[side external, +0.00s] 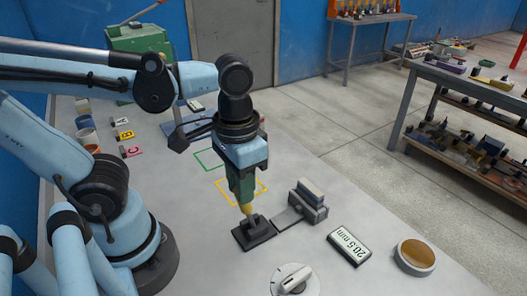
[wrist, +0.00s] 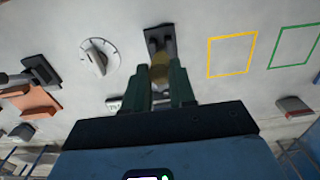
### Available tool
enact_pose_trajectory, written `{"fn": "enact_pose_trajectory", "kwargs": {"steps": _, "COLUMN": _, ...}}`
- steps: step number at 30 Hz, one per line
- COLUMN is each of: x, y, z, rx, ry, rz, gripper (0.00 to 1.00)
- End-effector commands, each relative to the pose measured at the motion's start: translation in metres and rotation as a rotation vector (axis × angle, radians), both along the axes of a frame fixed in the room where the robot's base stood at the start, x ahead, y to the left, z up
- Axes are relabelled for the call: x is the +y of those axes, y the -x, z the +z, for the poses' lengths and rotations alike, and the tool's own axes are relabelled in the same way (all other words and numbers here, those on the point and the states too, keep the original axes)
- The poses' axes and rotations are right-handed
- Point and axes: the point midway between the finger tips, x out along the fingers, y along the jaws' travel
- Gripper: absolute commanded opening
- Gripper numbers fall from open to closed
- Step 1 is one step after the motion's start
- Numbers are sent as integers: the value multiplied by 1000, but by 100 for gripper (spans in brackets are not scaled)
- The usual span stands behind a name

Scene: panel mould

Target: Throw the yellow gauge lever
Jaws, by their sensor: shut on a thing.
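The yellow gauge lever (side external: 248,209) stands on a black base (side external: 254,234) on the grey table, in the middle of the side view. It leans slightly, and its upper part is hidden between my fingers. My gripper (side external: 244,200) comes down from above with its green fingers shut on the lever. In the wrist view, my gripper (wrist: 163,88) has one finger on each side of the yellow lever (wrist: 159,73), with the black base (wrist: 160,40) beyond them.
A white dial (side external: 295,281), a "20.5 mm" display (side external: 349,244), a grey block device (side external: 308,203) and a tan bowl (side external: 415,256) stand close by. Yellow (side external: 258,181) and green (side external: 209,159) outlines mark bare table behind. Lettered tags and cups are at the left.

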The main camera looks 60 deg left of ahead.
Motion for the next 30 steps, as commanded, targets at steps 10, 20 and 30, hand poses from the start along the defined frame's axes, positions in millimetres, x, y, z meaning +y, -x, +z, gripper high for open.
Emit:
{"fn": "enact_pose_trajectory", "kwargs": {"steps": 10, "x": -1, "y": 12, "z": -2, "rx": 6, "ry": 2, "rz": -1, "gripper": 0}}
{"fn": "enact_pose_trajectory", "kwargs": {"steps": 20, "x": 0, "y": 17, "z": -3, "rx": 6, "ry": 2, "rz": -1, "gripper": 0}}
{"fn": "enact_pose_trajectory", "kwargs": {"steps": 30, "x": -1, "y": 21, "z": -5, "rx": 6, "ry": 2, "rz": -2, "gripper": 0}}
